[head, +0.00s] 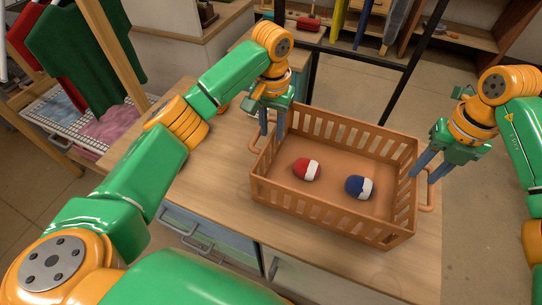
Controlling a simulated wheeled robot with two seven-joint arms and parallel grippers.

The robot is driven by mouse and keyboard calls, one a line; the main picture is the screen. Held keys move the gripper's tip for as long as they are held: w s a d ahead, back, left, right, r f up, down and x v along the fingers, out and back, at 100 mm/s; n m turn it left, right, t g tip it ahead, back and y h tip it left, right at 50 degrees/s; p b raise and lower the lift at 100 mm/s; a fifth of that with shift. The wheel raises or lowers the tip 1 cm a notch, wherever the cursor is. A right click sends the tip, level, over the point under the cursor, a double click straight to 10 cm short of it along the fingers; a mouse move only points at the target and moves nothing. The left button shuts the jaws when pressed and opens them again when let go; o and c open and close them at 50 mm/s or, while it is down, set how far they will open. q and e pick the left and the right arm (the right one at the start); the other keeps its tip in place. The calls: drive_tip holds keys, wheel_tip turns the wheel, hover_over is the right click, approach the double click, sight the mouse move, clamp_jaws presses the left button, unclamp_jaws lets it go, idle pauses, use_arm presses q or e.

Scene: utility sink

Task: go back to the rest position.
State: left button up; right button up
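An orange-brown slatted crate (335,220) stands upright on the wooden worktop, with a loop handle at each end. A red-and-white ball-like item (306,169) and a blue-and-white one (359,187) lie apart on its floor. My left gripper (271,130) points down at the crate's left end, near the left handle (254,141); its fingers are apart. My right gripper (423,174) points down at the right end, near the right handle (430,196); its fingers are also apart. Whether any fingertip touches a handle is unclear.
The wooden worktop (220,185) is clear left of the crate. A rack with green and red garments (75,50) and a wire basket (85,115) stand at the left. A dark metal frame post (408,75) rises behind the crate. Shelves (455,35) stand at the back.

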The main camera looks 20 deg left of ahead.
drive_tip(key=shift+r, duration=0.95)
